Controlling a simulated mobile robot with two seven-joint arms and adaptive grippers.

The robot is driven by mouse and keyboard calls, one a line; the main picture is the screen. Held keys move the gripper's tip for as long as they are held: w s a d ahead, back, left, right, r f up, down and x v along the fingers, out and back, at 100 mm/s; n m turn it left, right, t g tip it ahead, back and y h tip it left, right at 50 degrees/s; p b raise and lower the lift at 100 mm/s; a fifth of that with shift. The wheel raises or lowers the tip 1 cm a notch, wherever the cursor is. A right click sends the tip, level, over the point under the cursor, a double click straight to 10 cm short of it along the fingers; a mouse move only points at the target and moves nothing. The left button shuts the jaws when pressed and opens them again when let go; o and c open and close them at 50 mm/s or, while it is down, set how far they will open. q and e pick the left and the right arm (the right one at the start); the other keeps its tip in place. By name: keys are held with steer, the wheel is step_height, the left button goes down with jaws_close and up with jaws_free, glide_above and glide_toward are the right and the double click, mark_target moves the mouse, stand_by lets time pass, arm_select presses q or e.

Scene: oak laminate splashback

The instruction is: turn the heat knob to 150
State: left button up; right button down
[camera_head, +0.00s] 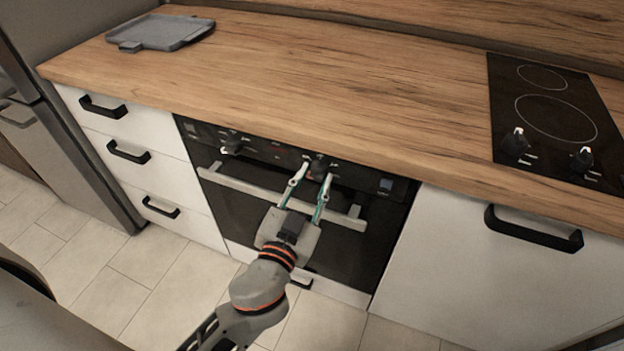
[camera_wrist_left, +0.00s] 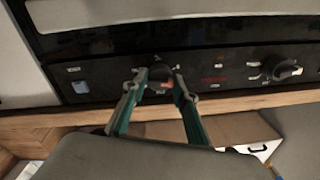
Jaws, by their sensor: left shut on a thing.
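The black oven's control panel (camera_head: 275,153) carries two dark knobs. The heat knob (camera_head: 319,162) is the one nearer the small display, and it also shows in the left wrist view (camera_wrist_left: 159,73). My left gripper (camera_head: 314,173) is shut on this knob, one finger on each side; it also shows in the left wrist view (camera_wrist_left: 159,82). The fingers partly cover the knob, and the markings around it are too small to read. The other oven knob (camera_head: 233,144) stands free to the left. My right gripper is not in view.
The oven's long bar handle (camera_head: 240,186) runs just below the panel, under my left gripper. The wooden worktop (camera_head: 300,80) overhangs above. A cooktop (camera_head: 545,110) with its own knobs is at the right, a grey board (camera_head: 160,32) at the far left.

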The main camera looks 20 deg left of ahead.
arm_select(q)
steer(key=shift+r+m, duration=0.1)
steer(key=shift+m, duration=0.5)
steer(key=shift+m+p, duration=0.3)
steer(key=shift+m, duration=1.5)
steer(key=m+p, duration=0.1)
steer(key=m, duration=0.2)
steer(key=shift+m+h+p, duration=0.3)
steer(key=shift+m+h, duration=0.1)
steer(key=shift+m, duration=0.5)
steer(key=m+p, duration=0.1)
steer(key=m, duration=0.2)
steer(key=shift+m, duration=0.4)
steer(key=shift+a+m+h+p, duration=0.1)
steer(key=shift+m+h+p, duration=0.25)
steer(key=shift+m, duration=0.85)
steer(key=shift+m+p, duration=0.3)
steer(key=shift+m, duration=0.6)
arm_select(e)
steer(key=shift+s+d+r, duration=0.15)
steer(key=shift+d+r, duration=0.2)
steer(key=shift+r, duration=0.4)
arm_select(q)
steer(key=shift+f, duration=0.2)
